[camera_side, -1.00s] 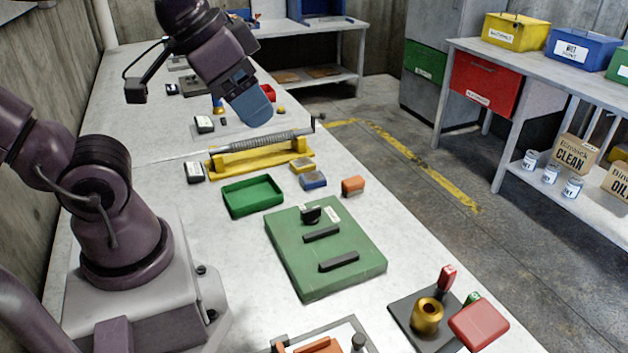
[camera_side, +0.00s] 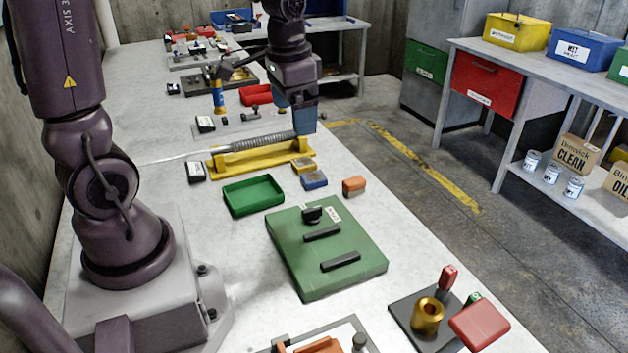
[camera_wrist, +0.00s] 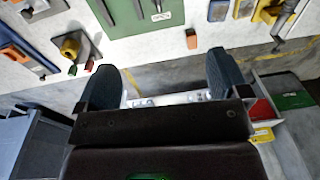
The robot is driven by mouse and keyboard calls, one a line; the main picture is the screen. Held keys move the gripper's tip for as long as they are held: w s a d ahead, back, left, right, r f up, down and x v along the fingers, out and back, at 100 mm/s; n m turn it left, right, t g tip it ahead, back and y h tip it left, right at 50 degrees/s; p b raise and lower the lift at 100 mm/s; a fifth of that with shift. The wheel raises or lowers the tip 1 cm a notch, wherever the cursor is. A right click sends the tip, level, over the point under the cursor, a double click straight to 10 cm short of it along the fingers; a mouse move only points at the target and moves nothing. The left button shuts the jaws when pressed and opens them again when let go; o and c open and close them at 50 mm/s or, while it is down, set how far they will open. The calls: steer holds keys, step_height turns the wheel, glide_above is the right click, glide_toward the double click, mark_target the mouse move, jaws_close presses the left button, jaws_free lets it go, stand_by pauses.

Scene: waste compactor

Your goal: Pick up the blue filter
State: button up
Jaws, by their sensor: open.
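The blue filter, a small blue block with a greyish top (camera_side: 313,180), lies on the pale bench right of the green tray. It also shows at the top edge of the wrist view, partly cut off (camera_wrist: 218,10). My gripper (camera_side: 305,125) has blue-grey fingers and hangs near the right end of the spring stand, above and behind the filter in the side view. In the wrist view my gripper (camera_wrist: 165,75) has its fingers wide apart with nothing between them. It is clear of the filter.
The bench's right edge is near.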

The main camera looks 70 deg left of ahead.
steer(key=w+a+f+m+g, duration=0.1)
steer(key=w+a+f+m, duration=0.2)
steer(key=w+a+f, duration=0.15)
steer(key=m, duration=1.6)
glide_above(314, 176)
step_height(314, 176, down, 10)
steer(key=shift+h, duration=0.3)
step_height(314, 176, down, 13)
steer(key=shift+d+r, duration=0.1)
steer(key=c, duration=1)
steer(key=shift+c, duration=0.2)
steer(key=shift+r, duration=0.1)
